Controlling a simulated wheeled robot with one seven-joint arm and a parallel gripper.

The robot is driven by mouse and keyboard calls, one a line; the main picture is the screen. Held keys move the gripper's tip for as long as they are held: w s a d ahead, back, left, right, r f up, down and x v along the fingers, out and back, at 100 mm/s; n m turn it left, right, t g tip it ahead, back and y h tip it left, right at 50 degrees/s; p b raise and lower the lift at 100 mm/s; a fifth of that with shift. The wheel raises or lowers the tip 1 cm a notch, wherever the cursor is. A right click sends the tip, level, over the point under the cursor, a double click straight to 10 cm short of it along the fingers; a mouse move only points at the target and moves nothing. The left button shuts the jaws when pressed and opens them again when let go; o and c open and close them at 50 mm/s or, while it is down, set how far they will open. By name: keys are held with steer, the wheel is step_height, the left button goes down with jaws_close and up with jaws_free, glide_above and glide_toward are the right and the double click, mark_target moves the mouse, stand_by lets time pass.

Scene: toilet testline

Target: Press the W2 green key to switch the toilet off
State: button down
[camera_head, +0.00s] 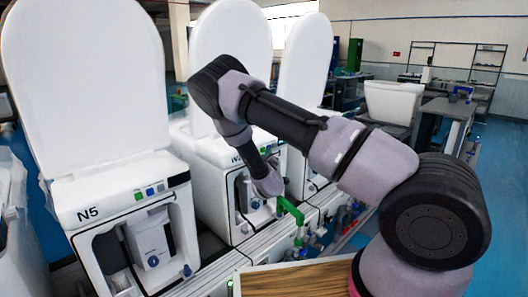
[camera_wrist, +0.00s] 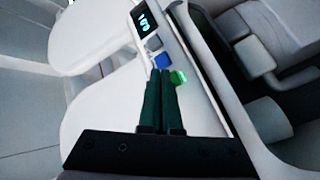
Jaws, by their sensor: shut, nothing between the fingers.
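The green key (camera_wrist: 178,77) is lit on a white control panel in the wrist view, beside a blue key (camera_wrist: 160,62) and a grey key (camera_wrist: 154,42). My gripper (camera_wrist: 162,76) is shut and empty, its dark fingers side by side. The fingertips show right next to the green key and just below the blue one; I cannot tell whether they touch. In the head view the middle toilet (camera_head: 212,148) stands under my arm. My fingertips cannot be made out there.
A toilet marked N5 (camera_head: 65,190) stands at the left, with its own green, blue and grey keys. Another raised-lid toilet (camera_head: 308,60) stands behind the middle one. A green pipe fitting (camera_head: 290,210) is close below my wrist. A lit display (camera_wrist: 144,20) tops the key row.

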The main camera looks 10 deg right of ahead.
steer(key=shift+w+a, duration=0.2)
steer(key=shift+w, duration=0.1)
steer(key=shift+w+a, duration=0.15)
steer(key=shift+w, duration=0.05)
stand_by(0.5)
steer(key=shift+s+d, duration=0.35)
steer(key=shift+s, duration=0.25)
steer(key=s+d, duration=0.3)
steer(key=s, duration=0.2)
steer(key=shift+d, duration=0.3)
steer(key=shift+w, duration=0.1)
